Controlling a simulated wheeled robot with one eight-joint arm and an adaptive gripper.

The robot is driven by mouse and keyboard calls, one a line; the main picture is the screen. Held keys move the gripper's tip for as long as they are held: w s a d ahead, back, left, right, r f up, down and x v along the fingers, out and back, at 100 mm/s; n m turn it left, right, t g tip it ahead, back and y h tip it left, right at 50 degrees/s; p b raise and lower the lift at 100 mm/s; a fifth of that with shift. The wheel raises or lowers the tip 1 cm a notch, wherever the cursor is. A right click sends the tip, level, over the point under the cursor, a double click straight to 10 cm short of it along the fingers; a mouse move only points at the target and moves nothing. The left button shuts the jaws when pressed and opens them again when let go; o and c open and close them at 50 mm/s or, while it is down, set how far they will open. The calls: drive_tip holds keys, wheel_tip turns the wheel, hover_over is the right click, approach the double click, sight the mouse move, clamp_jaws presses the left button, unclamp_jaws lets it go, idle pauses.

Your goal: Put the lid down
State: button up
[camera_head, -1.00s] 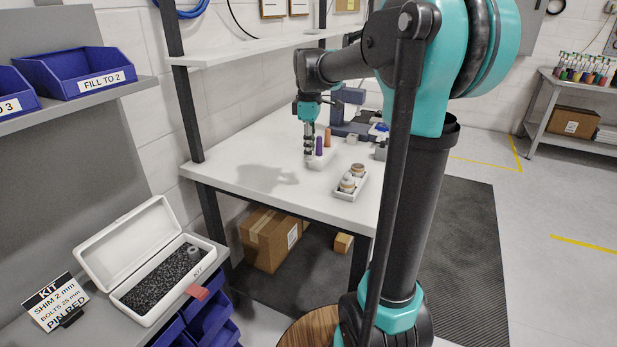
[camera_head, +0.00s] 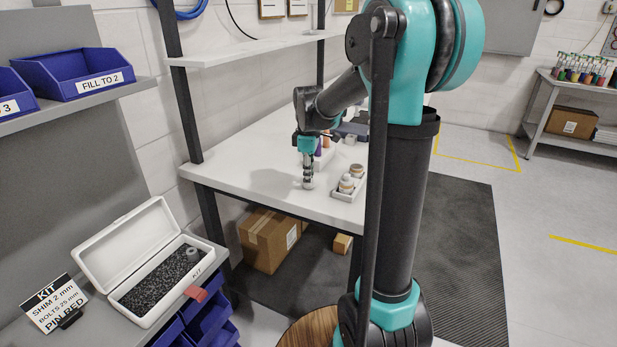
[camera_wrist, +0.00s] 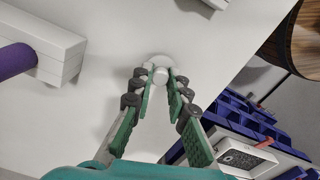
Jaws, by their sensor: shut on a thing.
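A small pale round lid (camera_wrist: 158,61) with a white knob (camera_wrist: 160,76) shows at my fingertips in the wrist view. My gripper (camera_wrist: 159,82) is shut on the knob, with one finger on each side. In the head view, my gripper (camera_head: 308,181) points straight down low over the white table (camera_head: 255,170), left of the tray. The lid is very small there, under the fingertips. I cannot tell whether it touches the tabletop.
A purple cylinder (camera_wrist: 16,58) rests by a white block (camera_wrist: 62,45). The tabletop left of my gripper is clear. An open kit box (camera_head: 150,290) stands lower left.

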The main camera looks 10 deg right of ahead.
drive_tip(key=shift+f, duration=0.1)
drive_tip(key=o, duration=0.7)
drive_tip(key=shift+o, duration=0.2)
wheel_tip(320, 180, up, 12)
idle(0.3)
